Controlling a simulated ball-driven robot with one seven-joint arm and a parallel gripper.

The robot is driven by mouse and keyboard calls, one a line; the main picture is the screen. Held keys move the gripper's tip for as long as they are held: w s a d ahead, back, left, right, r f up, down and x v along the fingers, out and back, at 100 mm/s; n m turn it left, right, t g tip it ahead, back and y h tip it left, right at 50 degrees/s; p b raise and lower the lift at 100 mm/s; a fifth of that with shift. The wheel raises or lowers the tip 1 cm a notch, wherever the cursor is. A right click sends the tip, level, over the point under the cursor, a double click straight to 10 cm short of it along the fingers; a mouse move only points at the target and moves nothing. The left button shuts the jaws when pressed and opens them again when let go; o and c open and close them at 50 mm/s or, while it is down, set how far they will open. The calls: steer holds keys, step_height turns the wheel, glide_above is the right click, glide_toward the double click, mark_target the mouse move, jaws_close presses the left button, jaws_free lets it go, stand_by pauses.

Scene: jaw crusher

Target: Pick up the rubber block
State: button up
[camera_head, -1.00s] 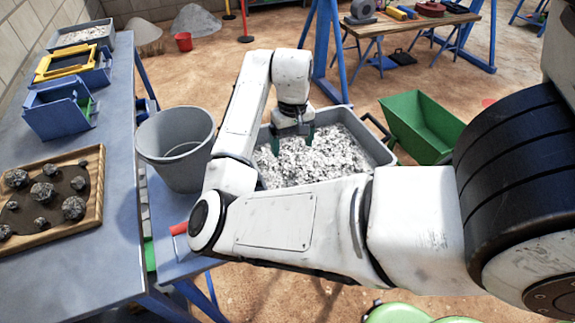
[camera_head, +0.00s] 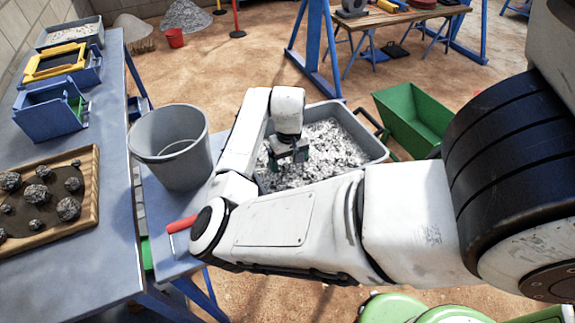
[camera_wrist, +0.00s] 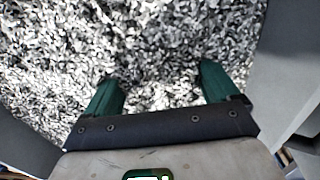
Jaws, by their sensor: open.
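I cannot make out a rubber block in either view. My gripper (camera_head: 288,158) is over a grey tray (camera_head: 372,147) heaped with light grey chips. In the wrist view, my gripper (camera_wrist: 160,85) has its two green fingers spread apart with only chips (camera_wrist: 160,45) showing between them. The fingers are close over the chips; I cannot tell whether they touch them. My arm hides part of the tray's near side.
A grey bucket (camera_head: 172,150) stands left of the tray. A red-handled tool (camera_head: 182,224) lies near my arm. A green hopper (camera_head: 410,118) is right of the tray. A blue-grey bench (camera_head: 105,255) with a wooden tray of rocks (camera_head: 78,238) runs along the left.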

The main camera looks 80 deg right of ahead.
steer(key=c, duration=1.2)
steer(key=shift+r, duration=0.15)
